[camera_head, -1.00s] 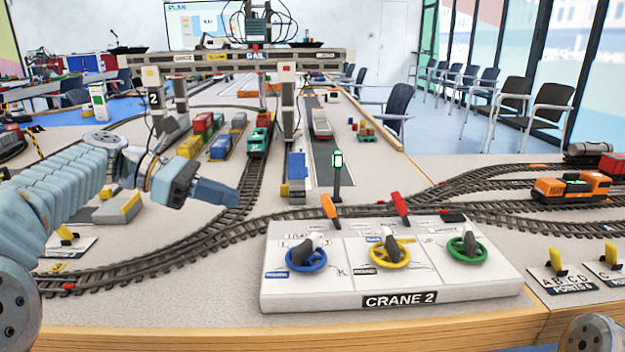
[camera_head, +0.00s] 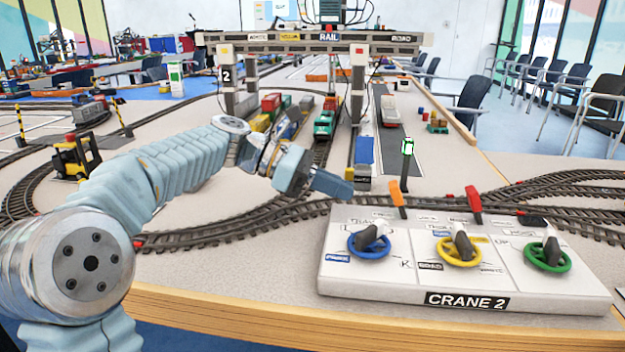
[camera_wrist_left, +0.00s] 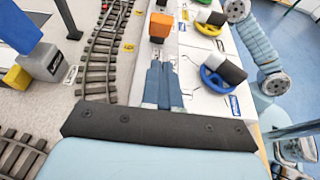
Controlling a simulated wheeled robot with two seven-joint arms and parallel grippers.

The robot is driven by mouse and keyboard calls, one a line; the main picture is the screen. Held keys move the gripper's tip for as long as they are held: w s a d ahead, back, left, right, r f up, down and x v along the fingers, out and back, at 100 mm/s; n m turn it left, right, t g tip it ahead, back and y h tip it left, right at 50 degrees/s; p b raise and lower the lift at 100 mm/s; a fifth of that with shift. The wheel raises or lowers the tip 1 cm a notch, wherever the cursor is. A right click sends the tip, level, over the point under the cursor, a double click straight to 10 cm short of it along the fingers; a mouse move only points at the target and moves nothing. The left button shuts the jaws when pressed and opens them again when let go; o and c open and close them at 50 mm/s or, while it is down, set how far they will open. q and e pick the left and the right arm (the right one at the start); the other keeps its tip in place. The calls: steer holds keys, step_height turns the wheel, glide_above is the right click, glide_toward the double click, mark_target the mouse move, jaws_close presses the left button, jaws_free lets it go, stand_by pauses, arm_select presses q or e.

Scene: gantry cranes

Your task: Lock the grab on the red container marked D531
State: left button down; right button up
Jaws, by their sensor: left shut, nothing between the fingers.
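My left gripper (camera_head: 345,188) is shut and empty, above the table just behind the far left corner of the CRANE 2 panel (camera_head: 350,285). In the left wrist view its fingers (camera_wrist_left: 163,85) point toward an orange lever (camera_wrist_left: 160,25), apart from it. The panel has a blue wheel (camera_head: 369,245), a yellow wheel (camera_head: 459,250), a green wheel (camera_head: 547,255), the orange lever (camera_head: 397,193) and a red lever (camera_head: 474,200). The gantry crane marked 2 (camera_head: 300,47) stands behind. A red container (camera_head: 271,102) sits under it; its marking is unreadable. The grab is not clearly distinguishable. My right gripper is not seen.
Railway track (camera_head: 250,222) curves behind the panel.

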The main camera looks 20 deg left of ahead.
mark_target(399, 202)
arm_select(q)
steer(key=d, duration=0.2)
steer(key=w+d, duration=0.1)
steer(key=d, duration=0.1)
steer(key=shift+r, duration=0.3)
steer(key=shift+w+d+r, duration=0.25)
steer(key=shift+d, duration=0.25)
